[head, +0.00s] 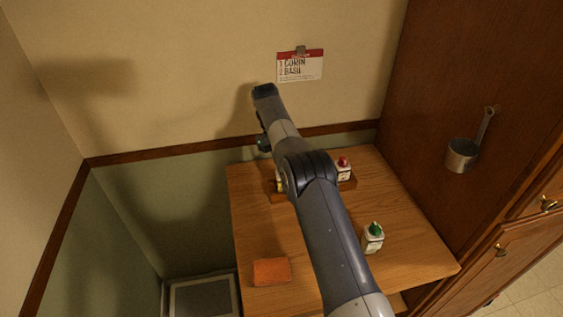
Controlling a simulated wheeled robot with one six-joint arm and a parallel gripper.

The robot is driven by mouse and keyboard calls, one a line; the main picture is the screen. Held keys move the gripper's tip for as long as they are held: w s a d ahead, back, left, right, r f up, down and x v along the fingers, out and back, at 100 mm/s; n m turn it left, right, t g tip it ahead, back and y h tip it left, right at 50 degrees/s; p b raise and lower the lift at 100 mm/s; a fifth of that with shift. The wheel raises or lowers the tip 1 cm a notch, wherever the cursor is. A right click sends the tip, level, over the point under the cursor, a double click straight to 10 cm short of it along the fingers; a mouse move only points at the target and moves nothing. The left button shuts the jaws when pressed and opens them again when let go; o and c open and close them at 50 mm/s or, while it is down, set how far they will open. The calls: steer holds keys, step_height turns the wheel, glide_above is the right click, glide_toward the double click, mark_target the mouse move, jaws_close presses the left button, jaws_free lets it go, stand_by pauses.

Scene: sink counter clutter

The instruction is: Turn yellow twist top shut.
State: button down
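A small yellowish piece (279,185) shows at the left end of a low wooden tray (275,198), right beside my arm. It may be the yellow twist top, but my arm covers most of that spot, so its shape and whether it is open or shut cannot be told. A white bottle with a red top (343,168) stands at the right end of the tray. My arm reaches up across the counter. My gripper's fingers do not show; they are out of sight behind the arm.
A white bottle with a green top (373,238) stands on the wooden counter (415,255) right of my arm. An orange sponge-like block (271,272) lies at front left. A card (300,66) hangs on the wall. A metal ladle (463,153) hangs on the cabinet.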

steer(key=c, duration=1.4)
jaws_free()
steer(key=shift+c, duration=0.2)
